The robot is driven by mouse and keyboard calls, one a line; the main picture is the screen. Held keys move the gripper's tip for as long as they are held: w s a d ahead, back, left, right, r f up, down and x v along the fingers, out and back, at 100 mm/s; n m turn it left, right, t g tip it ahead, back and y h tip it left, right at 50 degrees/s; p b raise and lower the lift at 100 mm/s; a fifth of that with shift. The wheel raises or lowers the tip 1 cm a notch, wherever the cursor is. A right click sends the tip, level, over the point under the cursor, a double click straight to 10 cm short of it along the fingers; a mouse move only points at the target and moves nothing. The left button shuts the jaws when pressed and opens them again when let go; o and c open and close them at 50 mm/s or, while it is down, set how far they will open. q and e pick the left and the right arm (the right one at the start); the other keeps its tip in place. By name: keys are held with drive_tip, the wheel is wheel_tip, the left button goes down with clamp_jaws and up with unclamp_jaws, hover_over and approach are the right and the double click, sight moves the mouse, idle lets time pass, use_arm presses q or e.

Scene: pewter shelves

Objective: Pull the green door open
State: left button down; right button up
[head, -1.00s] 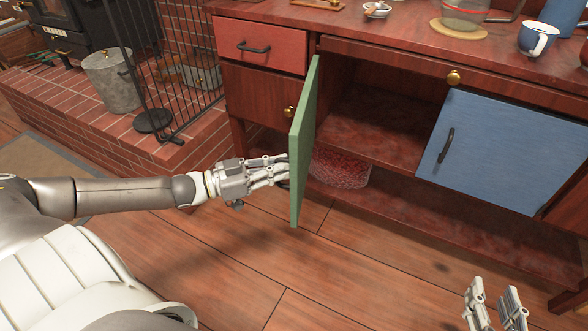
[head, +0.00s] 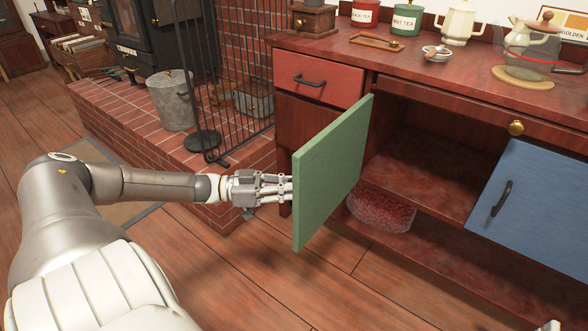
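The green door (head: 335,175) stands swung well out from the cabinet, with its broad face toward me and its hinge side at the cabinet front. The compartment beside it (head: 430,150) is open to view. My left gripper (head: 287,190) reaches in from the left, at the door's free edge. Its fingertips go behind the door and are hidden, so I cannot tell whether they grip anything. No handle shows on the visible face. A small pale piece at the bottom right edge seems to be the tip of my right gripper (head: 550,326); its fingers are mostly out of frame.
A blue door (head: 530,205) with a dark handle hangs at the right. A red drawer (head: 318,78) is above left. A dark red rounded thing (head: 382,208) sits on the low shelf. A brick hearth (head: 150,120) and fire screen stand left. The floor in front is clear.

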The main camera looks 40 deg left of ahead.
use_arm(q)
drive_tip(key=shift+s+f, duration=0.1)
drive_tip(key=c, duration=1.5)
unclamp_jaws()
drive_tip(key=shift+a, duration=0.15)
drive_tip(key=v, duration=1.2)
